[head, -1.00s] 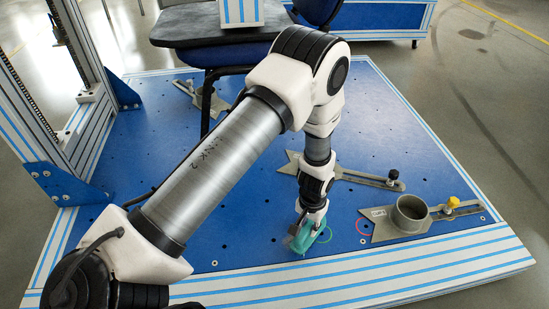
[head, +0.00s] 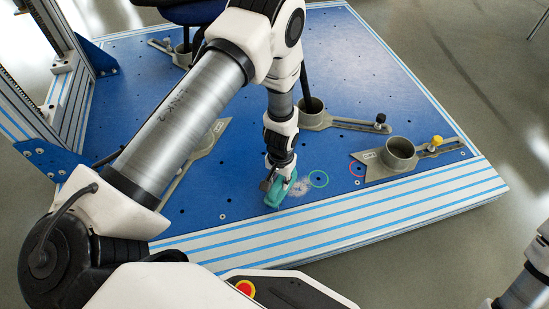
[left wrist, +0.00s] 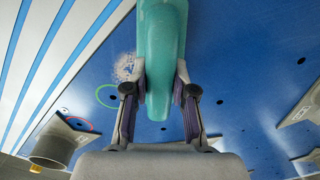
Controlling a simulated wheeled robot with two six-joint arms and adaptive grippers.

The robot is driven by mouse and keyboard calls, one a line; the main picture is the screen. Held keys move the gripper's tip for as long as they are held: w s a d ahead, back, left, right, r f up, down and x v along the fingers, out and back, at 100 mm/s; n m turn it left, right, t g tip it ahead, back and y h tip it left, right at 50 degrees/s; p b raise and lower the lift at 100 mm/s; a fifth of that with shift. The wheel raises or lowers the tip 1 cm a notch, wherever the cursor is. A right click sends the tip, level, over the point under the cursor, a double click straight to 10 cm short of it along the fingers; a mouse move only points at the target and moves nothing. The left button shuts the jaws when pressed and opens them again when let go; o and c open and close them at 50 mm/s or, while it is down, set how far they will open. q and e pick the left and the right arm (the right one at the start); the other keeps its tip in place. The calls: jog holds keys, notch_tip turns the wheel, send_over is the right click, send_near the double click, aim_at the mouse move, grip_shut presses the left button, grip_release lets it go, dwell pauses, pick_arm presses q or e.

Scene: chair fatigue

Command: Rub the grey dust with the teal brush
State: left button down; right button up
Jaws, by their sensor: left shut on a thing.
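My left gripper (head: 277,179) is shut on the teal brush (head: 274,198), low over the blue platform near its front edge. In the left wrist view the brush (left wrist: 164,45) sits between both fingers. The grey dust (head: 299,187) is a pale, speckled patch on the blue surface, just right of the brush in the head view. The dust also shows in the left wrist view (left wrist: 124,66), beside the brush. I cannot tell whether the bristles touch the surface. My right gripper is not in view.
A green ring (head: 318,171) lies right of the dust, and a red ring (head: 352,174) beyond it. A grey cup fixture (head: 399,152) with a yellow knob stands further right. More grey fixtures and a chair are behind. The striped front edge (head: 350,220) is clear.

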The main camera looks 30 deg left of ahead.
pick_arm(q)
notch_tip(320, 180, up, 2)
jog(key=shift+w+d+r+p, duration=0.1)
jog(key=shift+r+p, duration=0.15)
jog(key=shift+p, duration=0.5)
notch_tip(320, 180, up, 5)
jog(key=p, duration=0.4)
jog(key=shift+f+p, duration=0.15)
jog(key=shift+p, duration=0.2)
